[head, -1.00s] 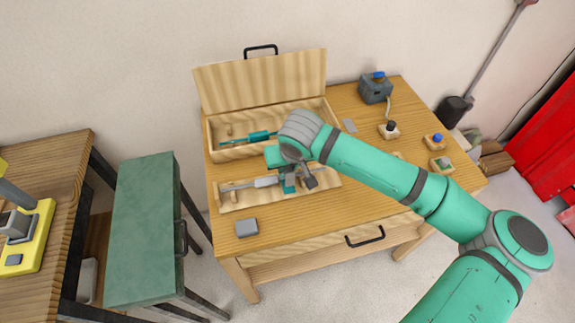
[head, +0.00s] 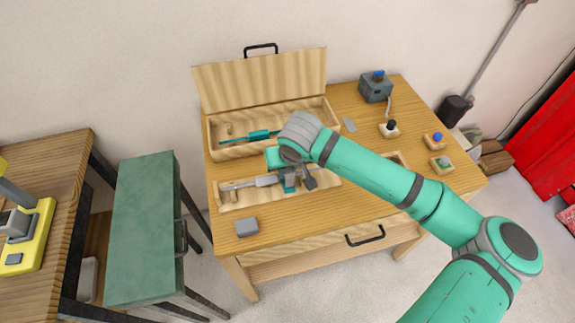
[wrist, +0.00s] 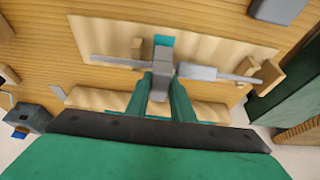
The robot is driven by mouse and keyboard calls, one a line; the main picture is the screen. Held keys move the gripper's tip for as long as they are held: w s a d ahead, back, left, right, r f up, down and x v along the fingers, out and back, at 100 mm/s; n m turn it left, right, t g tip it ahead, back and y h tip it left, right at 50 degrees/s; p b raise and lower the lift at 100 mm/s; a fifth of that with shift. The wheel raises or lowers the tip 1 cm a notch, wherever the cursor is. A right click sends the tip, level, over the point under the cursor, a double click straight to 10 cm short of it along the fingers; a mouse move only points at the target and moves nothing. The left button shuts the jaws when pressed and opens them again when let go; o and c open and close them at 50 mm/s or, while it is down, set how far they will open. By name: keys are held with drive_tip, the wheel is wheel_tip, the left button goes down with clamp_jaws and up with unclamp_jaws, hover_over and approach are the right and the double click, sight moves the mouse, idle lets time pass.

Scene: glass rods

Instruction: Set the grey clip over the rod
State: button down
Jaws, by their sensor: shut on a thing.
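My gripper (wrist: 163,88) is shut on the grey clip (wrist: 162,68), which sits between its fingertips in the wrist view. A grey rod (wrist: 112,60) with a thicker sleeve (wrist: 205,73) lies across a pale wooden holder (wrist: 225,51). The clip is in line with the rod, covering part of it; I cannot tell whether it is seated around it. A small teal piece (wrist: 163,40) shows just beyond the clip. In the head view the rod's sleeve (head: 267,181) lies left of my fingers (head: 289,181), and my wrist hides the holder's far right part.
An open wooden box (head: 214,132) behind the holder contains a teal rod (head: 258,135). A grey block (head: 246,226) lies in front. Several button boxes and a blue-topped box (head: 375,89) stand right. The table's front strip (head: 300,228) is mostly clear.

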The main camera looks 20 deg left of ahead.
drive_tip(key=shift+f, duration=0.7)
drive_tip(key=c, duration=1.8)
unclamp_jaws()
drive_tip(key=shift+v, duration=5.5)
drive_tip(key=shift+d, duration=0.1)
